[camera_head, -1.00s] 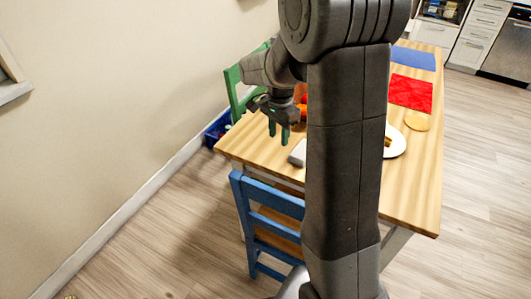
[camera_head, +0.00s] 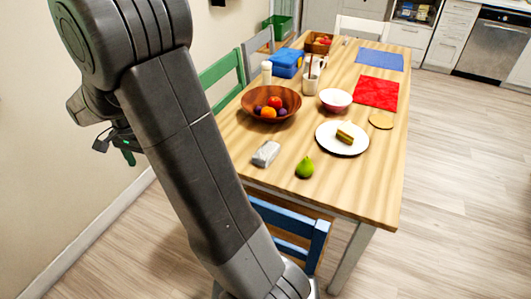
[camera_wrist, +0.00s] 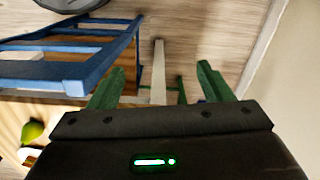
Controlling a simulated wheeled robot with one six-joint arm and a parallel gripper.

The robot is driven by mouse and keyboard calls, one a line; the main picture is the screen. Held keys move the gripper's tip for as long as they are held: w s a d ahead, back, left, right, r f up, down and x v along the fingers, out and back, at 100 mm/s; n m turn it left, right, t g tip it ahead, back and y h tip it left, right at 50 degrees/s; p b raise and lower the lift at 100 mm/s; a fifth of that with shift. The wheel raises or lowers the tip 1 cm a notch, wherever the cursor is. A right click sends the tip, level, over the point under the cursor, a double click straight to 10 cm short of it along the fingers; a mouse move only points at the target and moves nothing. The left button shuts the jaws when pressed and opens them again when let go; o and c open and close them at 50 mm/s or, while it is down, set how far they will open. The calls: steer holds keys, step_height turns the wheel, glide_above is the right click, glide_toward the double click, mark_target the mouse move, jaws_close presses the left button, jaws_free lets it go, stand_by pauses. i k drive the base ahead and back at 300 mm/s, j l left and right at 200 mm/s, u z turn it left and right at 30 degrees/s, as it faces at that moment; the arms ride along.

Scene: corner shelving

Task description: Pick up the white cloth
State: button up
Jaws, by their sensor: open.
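The white cloth (camera_head: 265,153) looks like a small pale grey-white folded bundle. It lies on the near left part of the wooden table in the head view, left of a green pear. I cannot make it out surely in the wrist view. My gripper (camera_head: 126,152) is left of the table, well apart from the cloth, and partly hidden behind my arm in the head view. In the wrist view my gripper (camera_wrist: 160,82) has its two green fingers spread with nothing between them, with floor and furniture legs beyond.
The table (camera_head: 225,140) also bears a fruit bowl (camera_head: 250,112), a pear (camera_head: 305,168), a plate with a sandwich (camera_head: 326,147) and a small bowl (camera_head: 335,105). A blue chair (camera_head: 317,240) stands at its near edge, a green chair (camera_head: 222,72) at its left side.

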mark_target(269, 150)
steer(key=u, duration=2.25)
steer(key=z, duration=2)
steer(key=i+j+z, duration=0.2)
steer(key=i+j+u, duration=0.1)
steer(key=j, duration=0.3)
steer(key=i+j, duration=0.1)
steer(key=j, duration=0.35)
steer(key=u, duration=0.05)
